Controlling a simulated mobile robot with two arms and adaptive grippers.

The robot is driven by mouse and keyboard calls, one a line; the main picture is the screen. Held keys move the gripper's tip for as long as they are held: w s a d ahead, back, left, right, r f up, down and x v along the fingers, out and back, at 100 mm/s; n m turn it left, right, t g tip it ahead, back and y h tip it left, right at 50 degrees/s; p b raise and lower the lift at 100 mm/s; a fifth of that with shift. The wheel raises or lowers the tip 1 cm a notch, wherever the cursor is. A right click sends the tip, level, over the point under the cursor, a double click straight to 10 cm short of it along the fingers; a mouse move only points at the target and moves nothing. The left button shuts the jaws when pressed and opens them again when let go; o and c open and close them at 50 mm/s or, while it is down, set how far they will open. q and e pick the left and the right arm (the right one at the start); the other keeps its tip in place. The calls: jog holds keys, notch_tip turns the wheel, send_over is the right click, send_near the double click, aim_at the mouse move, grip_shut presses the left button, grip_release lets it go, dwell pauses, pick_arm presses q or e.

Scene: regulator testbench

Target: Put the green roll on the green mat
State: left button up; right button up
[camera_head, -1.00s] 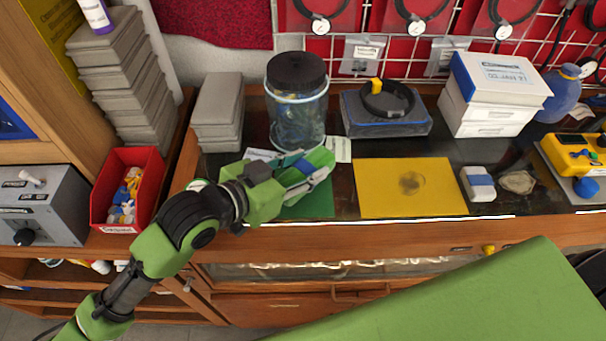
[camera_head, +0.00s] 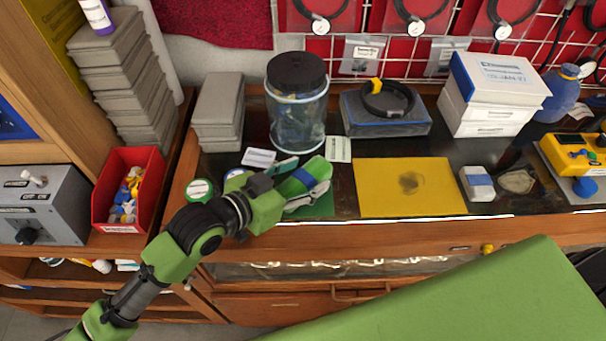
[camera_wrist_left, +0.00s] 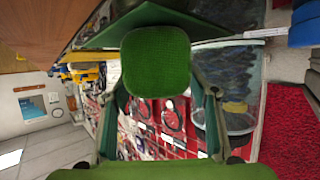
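The green roll (camera_head: 319,168), with a blue band around it, lies between the fingers of my left gripper (camera_head: 305,181). In the left wrist view the roll (camera_wrist_left: 155,62) shows its round, textured end towards the camera, with a finger close against each side. The gripper looks shut on it. The green mat (camera_head: 322,207) lies on the dark bench top under the hand, partly hidden by it. The mat (camera_wrist_left: 225,22) also shows behind the roll in the wrist view. I cannot tell whether the roll touches the mat. My right gripper is not in view.
A yellow mat (camera_head: 410,187) lies to the right. A lidded clear jar (camera_head: 297,105) stands behind the hand. A round green-and-white item (camera_head: 199,189) sits left of the hand, near a red bin (camera_head: 127,190).

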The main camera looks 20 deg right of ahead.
pick_arm(q)
jog(key=shift+a+r, duration=0.1)
jog(key=shift+r, duration=0.05)
jog(key=v, duration=1.2)
jog(key=shift+b, duration=0.45)
